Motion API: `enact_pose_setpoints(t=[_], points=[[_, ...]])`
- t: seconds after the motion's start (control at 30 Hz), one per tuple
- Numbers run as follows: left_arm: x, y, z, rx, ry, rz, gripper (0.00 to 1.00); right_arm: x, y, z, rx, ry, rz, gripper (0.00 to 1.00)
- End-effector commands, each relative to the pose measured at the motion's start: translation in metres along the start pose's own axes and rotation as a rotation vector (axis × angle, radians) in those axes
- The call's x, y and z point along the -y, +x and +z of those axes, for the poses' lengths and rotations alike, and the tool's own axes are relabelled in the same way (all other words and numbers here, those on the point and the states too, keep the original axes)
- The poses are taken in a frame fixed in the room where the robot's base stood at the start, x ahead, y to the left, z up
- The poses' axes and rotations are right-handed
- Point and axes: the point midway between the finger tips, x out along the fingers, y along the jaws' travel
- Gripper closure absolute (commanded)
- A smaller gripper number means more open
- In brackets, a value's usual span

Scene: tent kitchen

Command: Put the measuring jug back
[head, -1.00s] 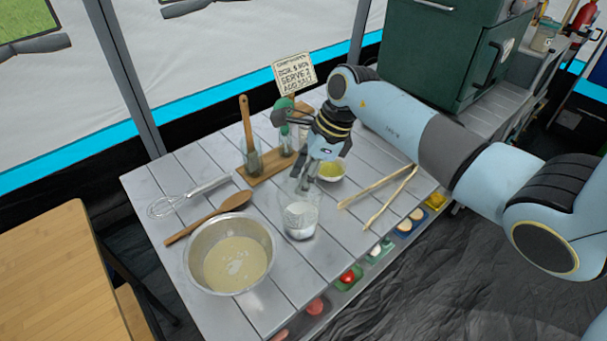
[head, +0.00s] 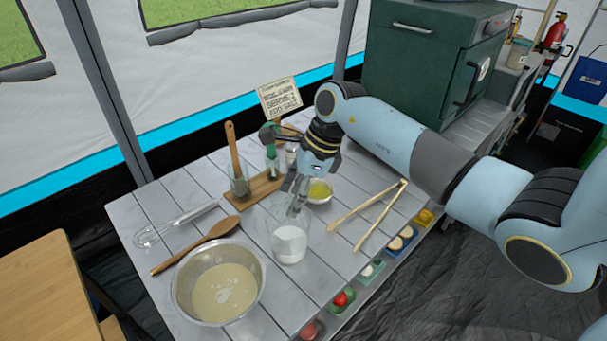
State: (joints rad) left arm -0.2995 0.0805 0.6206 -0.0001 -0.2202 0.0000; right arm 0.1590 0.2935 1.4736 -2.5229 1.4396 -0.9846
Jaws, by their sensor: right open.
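The measuring jug (head: 290,245), clear with white contents low inside, stands upright on the slatted table near its front edge, right of the steel bowl. My right gripper (head: 296,202) is open, pointing down at the jug's upper part. Its fingertips overlap the jug's rim in the picture; I cannot tell whether they touch it, or are inside or behind it. My left gripper is not in view.
The steel bowl (head: 177,285) holds batter. A wooden spoon (head: 195,245) and whisk (head: 170,226) lie left. A wooden board (head: 262,194) carries jars behind. A small yellow-filled bowl (head: 320,190) and wooden tongs (head: 371,211) are right. A sign (head: 281,98) stands at the back.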

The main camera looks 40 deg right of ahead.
Motion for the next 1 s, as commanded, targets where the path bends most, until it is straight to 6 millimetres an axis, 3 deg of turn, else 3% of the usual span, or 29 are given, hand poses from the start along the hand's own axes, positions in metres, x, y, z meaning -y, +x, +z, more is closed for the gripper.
enact_pose_setpoints(t=[0.3,0.43,0.6,1.0], points=[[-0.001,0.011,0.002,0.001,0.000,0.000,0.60,0.001,-0.070,-0.002,-0.003,-0.004,-0.003,0.46],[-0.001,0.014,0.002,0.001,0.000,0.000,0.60,0.001,-0.090,-0.001,-0.002,-0.002,-0.003,0.46],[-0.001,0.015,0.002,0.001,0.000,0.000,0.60,-0.001,-0.102,-0.001,-0.001,0.000,0.001,0.46],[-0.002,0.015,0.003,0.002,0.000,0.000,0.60,-0.001,-0.103,0.000,-0.001,0.000,0.001,0.46]])
